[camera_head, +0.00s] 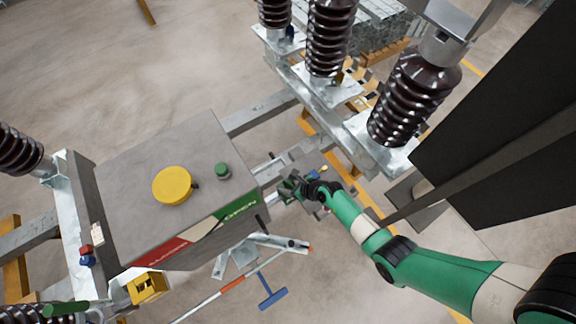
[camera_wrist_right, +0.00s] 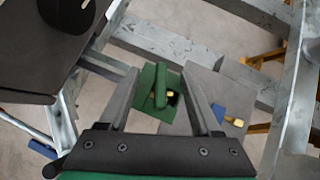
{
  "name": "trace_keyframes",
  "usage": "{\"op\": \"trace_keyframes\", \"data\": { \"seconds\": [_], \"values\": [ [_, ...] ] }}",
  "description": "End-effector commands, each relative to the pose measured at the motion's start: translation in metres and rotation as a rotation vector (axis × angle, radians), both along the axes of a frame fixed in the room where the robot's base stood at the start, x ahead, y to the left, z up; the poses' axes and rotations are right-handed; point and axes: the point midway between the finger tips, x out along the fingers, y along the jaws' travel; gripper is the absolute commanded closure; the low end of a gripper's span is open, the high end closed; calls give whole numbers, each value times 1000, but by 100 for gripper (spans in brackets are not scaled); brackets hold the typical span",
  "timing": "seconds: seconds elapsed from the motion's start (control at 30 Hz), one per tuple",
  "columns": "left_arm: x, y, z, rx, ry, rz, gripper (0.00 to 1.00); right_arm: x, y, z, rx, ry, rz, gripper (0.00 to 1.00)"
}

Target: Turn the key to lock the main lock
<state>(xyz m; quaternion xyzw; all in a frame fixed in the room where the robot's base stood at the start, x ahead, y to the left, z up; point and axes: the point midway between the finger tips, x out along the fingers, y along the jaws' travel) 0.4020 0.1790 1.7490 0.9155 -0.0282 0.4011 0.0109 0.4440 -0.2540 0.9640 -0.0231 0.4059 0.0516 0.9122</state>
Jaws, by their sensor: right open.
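The green lock (camera_wrist_right: 147,104) sits between the fingers of my right gripper (camera_wrist_right: 158,74) in the right wrist view. A green key-like handle (camera_wrist_right: 160,82) stands up from it, with a small brass part beside it. In the head view my right gripper (camera_head: 298,187) is at the right side of the grey control box (camera_head: 150,155), over the lock, which it partly hides. The gripper is open, with a finger on each side of the green handle; I cannot tell whether they touch it. My left gripper is not in view.
A blue piece with a brass part (camera_wrist_right: 231,119) lies just right of the right finger. Brown insulators (camera_head: 412,95) on steel beams stand behind. An orange-and-white rod (camera_head: 232,287) is below.

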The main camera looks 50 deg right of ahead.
Motion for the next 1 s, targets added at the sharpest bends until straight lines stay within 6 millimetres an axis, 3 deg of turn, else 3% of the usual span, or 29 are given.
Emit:
{"op": "trace_keyframes", "data": {
  "seconds": [0.2, 0.4, 0.73, 1.0],
  "values": [
    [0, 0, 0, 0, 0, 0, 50, 0, 0, 0, 0, 0, 0, 35],
    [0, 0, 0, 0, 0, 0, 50, 0, 0, 0, 0, 0, 0, 1],
    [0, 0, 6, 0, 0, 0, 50, -4, 0, 6, 0, 0, 0, 0],
    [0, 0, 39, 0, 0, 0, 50, -41, -5, 52, 0, 0, -3, 0]
  ]
}}
